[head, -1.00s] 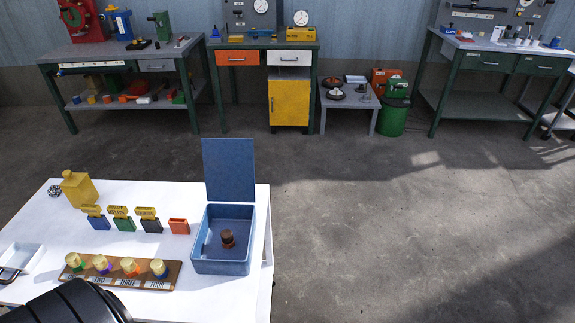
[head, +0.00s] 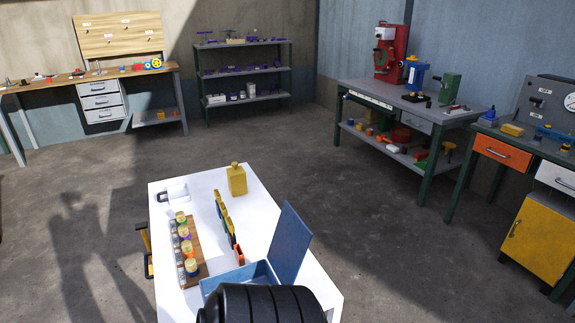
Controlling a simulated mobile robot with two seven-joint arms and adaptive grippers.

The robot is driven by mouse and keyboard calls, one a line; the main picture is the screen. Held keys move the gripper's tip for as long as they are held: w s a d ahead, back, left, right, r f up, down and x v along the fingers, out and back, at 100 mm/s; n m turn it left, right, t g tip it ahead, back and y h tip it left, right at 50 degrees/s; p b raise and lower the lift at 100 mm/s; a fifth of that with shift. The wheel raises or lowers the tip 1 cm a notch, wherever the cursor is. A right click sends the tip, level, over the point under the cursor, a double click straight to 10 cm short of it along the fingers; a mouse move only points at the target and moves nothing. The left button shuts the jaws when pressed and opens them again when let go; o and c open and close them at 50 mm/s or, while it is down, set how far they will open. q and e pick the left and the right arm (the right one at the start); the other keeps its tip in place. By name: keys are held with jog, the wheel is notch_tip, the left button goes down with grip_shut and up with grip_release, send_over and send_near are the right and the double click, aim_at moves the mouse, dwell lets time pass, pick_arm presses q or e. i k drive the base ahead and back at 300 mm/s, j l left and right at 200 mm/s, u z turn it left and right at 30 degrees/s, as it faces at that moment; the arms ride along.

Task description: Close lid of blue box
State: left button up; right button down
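The blue box (head: 232,275) stands on the white table near its front part, partly hidden behind a black ribbed part of my own arm. Its lid (head: 290,243) is open and stands up on the right side of the box, leaning outward a little. The inside of the box is mostly hidden. Neither of my grippers can be made out in the head view, so nothing shows of them touching the lid.
The white table (head: 318,285) also holds a wooden rack (head: 187,258) with several gold-topped pieces, a row of upright coloured holders, a yellow bottle (head: 236,180) and a white tray (head: 172,193). Workbenches and a shelf (head: 245,75) line the walls. Open floor lies around the table.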

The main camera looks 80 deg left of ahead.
aim_at(292, 238)
jog(key=i+u, duration=0.2)
jog(key=u, duration=0.3)
jog(key=i+l+u, duration=0.1)
jog(key=i+u, duration=0.15)
jog(key=u, duration=0.25)
jog(key=i+l+u, duration=0.15)
jog(key=u, duration=0.35)
jog(key=i+l+u, duration=0.2)
jog(key=u, duration=0.3)
